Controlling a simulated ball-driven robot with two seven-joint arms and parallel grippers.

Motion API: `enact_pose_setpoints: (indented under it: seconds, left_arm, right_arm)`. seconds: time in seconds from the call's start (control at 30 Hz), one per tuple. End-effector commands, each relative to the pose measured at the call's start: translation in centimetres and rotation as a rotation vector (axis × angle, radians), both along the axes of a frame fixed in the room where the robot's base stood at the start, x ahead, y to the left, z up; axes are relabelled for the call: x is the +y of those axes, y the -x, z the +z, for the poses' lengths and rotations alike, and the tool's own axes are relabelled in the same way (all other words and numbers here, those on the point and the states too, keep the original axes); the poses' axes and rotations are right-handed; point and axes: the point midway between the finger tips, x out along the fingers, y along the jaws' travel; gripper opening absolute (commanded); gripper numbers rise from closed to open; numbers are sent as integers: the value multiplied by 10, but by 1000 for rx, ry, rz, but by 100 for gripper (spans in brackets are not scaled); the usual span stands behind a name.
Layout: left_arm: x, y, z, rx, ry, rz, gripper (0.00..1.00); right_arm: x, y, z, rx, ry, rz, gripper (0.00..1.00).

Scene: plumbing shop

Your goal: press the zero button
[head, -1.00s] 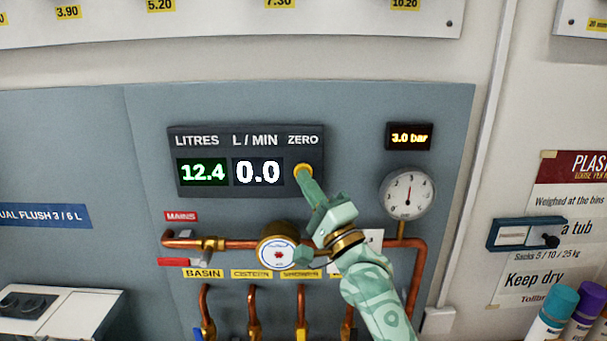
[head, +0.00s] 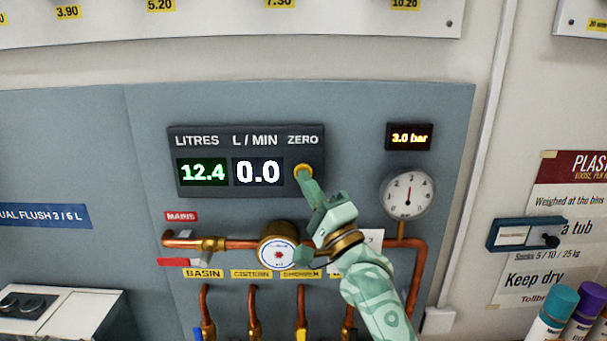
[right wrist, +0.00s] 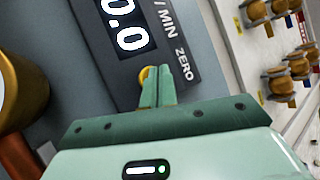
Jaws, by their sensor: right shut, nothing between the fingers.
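The yellow zero button (head: 302,169) sits under the word ZERO on a dark meter panel (head: 250,200) on the wall. The panel reads 12.4 litres and 0.0 L/min. My right gripper (head: 306,178) is shut and empty, its fingertips at the lower edge of the button and covering part of it. In the right wrist view the shut fingers (right wrist: 157,78) overlap the button (right wrist: 145,74), and only its yellow edge shows. I cannot tell whether the fingertips touch it. My left gripper is not in view.
Copper pipes (head: 235,243) with a round water meter (head: 278,251) run below the panel, close to my right gripper. A pressure gauge (head: 407,194) and a 3.0 bar display (head: 409,137) are to the right.

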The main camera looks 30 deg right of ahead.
Motion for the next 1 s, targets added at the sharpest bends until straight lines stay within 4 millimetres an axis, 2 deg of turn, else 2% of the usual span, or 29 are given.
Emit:
enact_pose_setpoints:
  seconds: [1.0]
  left_arm:
    - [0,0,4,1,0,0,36]
  right_arm:
    - [-5,-8,0,0,0,0,0]
